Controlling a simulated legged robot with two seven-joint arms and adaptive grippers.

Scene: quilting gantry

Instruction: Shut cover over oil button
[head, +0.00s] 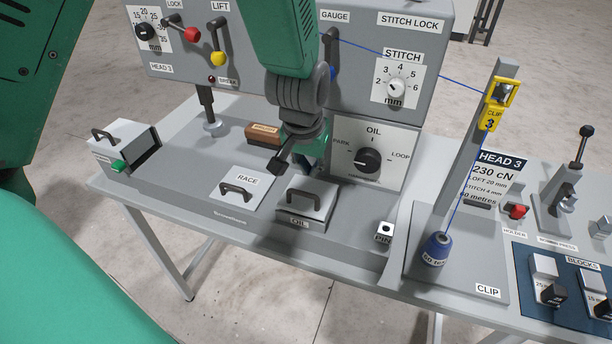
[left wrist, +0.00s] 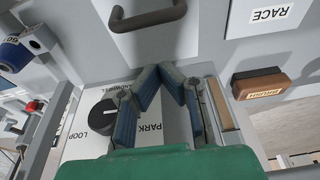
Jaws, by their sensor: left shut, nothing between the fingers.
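The oil cover (head: 312,198) is a grey box-like lid with a dark bar handle, above an OIL label on the table. It looks lowered, but I cannot tell if it is fully seated, and no button shows. My left gripper (head: 276,164) is shut and empty, above and behind the cover, apart from its handle as far as I can see. In the left wrist view, the left fingers (left wrist: 163,74) meet in a point below the dark handle (left wrist: 148,18). My right gripper is not in view.
The RACE plate (head: 243,189) with its handle lies left of the cover. A brown block (head: 264,133) sits behind it. The OIL knob (head: 367,160) stands on a panel at the back right. The PIN button (head: 385,230) and blue thread spool (head: 437,248) are to the right.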

